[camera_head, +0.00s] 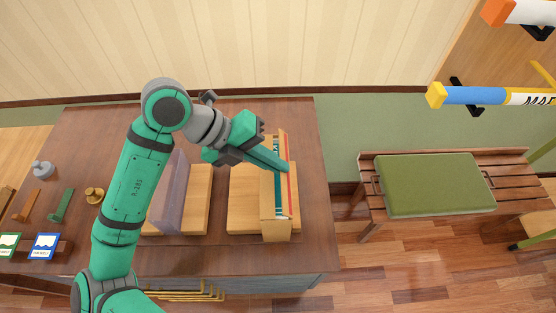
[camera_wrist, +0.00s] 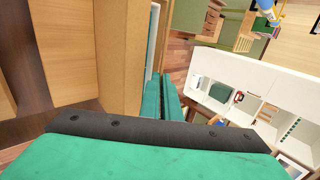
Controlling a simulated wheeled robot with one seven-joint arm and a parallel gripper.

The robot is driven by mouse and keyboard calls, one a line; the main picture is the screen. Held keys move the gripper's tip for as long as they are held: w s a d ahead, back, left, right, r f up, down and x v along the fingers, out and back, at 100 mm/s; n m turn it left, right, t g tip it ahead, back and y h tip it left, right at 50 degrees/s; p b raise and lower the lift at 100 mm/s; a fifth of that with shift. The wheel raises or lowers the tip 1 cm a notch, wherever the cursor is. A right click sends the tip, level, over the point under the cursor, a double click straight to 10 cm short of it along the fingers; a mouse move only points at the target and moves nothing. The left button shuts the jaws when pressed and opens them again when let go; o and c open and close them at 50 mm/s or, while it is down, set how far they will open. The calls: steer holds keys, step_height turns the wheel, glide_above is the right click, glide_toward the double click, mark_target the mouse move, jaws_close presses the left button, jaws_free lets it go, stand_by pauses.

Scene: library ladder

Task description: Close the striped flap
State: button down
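A narrow tan box (camera_head: 276,229) stands on a wooden board on the desk, open at the top, with teal and white edges showing inside. A thin upright panel with a red stripe (camera_head: 293,199) runs along its right side; I take it as the striped flap, and it stands up rather than lying over the opening. My gripper (camera_head: 286,168) reaches from the left across the box's top, its fingertips by the red stripe. Its teal fingers (camera_wrist: 162,98) look shut with nothing visible between them. I cannot tell whether they touch the panel. The box's tan wall also shows in the wrist view (camera_wrist: 119,45).
A translucent purple block (camera_head: 170,195) stands on another board to the left. Small pieces, including a brass knob (camera_head: 94,194), sit on the desk's left. A bench with a green cushion (camera_head: 433,184) is at right, past a floor gap. Coloured bars hang at upper right.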

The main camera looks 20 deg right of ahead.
steer(key=shift+a+f+h, duration=0.2)
steer(key=shift+h, duration=0.4)
steer(key=shift+a+f+h, duration=0.1)
steer(key=shift+h, duration=0.2)
steer(key=c, duration=2)
jaws_free()
